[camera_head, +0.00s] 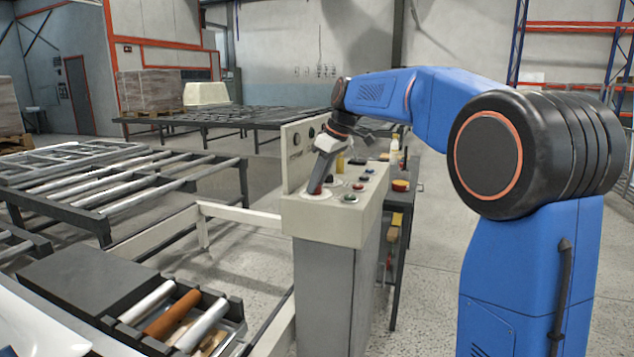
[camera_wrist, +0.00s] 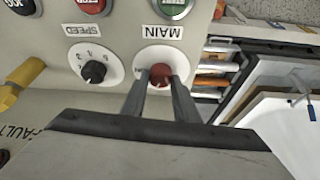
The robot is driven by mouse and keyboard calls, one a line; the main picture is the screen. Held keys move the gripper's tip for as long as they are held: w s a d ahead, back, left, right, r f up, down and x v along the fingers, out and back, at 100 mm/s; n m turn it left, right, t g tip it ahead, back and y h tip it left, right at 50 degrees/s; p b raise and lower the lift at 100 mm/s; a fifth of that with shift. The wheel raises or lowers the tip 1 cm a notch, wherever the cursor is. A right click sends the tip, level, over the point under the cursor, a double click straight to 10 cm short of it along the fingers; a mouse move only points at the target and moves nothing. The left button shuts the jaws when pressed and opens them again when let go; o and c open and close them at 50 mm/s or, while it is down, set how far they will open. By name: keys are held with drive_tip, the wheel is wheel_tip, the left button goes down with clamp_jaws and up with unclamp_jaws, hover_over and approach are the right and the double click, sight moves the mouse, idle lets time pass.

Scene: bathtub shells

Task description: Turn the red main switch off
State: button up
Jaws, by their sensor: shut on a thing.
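The red main switch (camera_wrist: 160,75) is a round red knob on a white dial plate below the label MAIN in the wrist view. My gripper (camera_wrist: 160,88) has its two fingers on either side of the knob and is shut on it. In the head view my gripper (camera_head: 318,188) reaches down to the near left corner of the control panel (camera_head: 345,235), on top of a grey pedestal. The knob is mostly hidden there by the fingers. The knob's pointer direction is too small to tell.
A black SPEED knob (camera_wrist: 94,72) sits left of the main switch, with a red button (camera_wrist: 90,5) and a green button (camera_wrist: 172,7) above. A yellow part (camera_wrist: 22,78) stands at the left. Roller conveyors (camera_head: 110,185) lie left of the pedestal.

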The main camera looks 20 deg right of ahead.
drive_tip(key=shift+w+n+g+y, duration=0.1)
drive_tip(key=shift+n+g+y, duration=0.35)
drive_tip(key=shift+n, duration=1.35)
drive_tip(key=shift+g, duration=0.25)
drive_tip(key=o, duration=1.1)
drive_tip(key=shift+d, duration=0.1)
drive_tip(key=shift+c, duration=0.2)
drive_tip(key=shift+r, duration=0.1)
drive_tip(key=v, duration=1.7)
